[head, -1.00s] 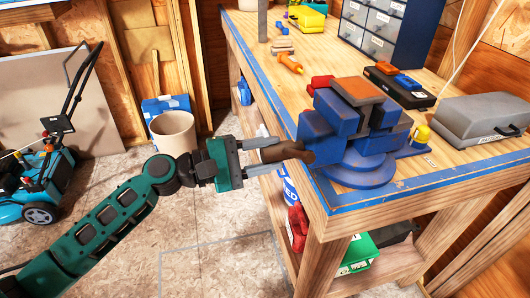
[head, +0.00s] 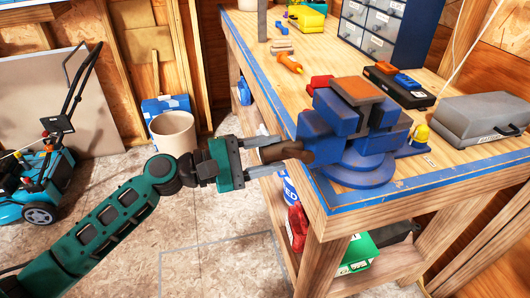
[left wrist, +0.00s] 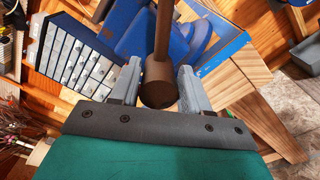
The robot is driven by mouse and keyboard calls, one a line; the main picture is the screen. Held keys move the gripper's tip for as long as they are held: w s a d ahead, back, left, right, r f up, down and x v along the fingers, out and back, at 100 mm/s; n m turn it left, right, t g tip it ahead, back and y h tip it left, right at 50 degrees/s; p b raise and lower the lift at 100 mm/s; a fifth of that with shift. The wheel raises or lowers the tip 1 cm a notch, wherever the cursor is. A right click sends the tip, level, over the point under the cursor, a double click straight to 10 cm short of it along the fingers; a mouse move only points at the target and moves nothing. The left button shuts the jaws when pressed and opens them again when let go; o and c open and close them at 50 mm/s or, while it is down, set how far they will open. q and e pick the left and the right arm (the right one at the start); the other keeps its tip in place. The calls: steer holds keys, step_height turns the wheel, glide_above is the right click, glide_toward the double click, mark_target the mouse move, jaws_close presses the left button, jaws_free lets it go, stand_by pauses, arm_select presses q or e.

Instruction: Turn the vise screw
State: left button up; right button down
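The blue vise (head: 345,130) stands on the near corner of the workbench. Its brown screw (head: 284,152) sticks out over the bench edge toward my left arm. My left gripper (head: 264,156) is level with the screw, one finger on either side of its end. In the left wrist view, the screw's round brown end (left wrist: 158,88) sits between the two grey fingers of the left gripper (left wrist: 159,72), with a brown bar running up from it. The fingers look spread, with narrow gaps beside the screw. My right gripper is not in view.
The workbench (head: 250,50) has a blue-edged top. A grey case (head: 480,115), a black box (head: 398,88) and an orange-handled tool (head: 289,63) lie behind the vise. A beige bin (head: 173,133) and a mower (head: 40,185) stand on the floor at left.

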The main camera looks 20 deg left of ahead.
arm_select(q)
steer(key=shift+o, duration=1.6)
steer(key=shift+w+a, duration=0.1)
steer(key=shift+a+f, duration=0.1)
steer(key=shift+a, duration=0.1)
steer(key=b+v, duration=0.2)
steer(key=v, duration=1)
steer(key=shift+s+b, duration=0.35)
steer(key=shift+a, duration=0.15)
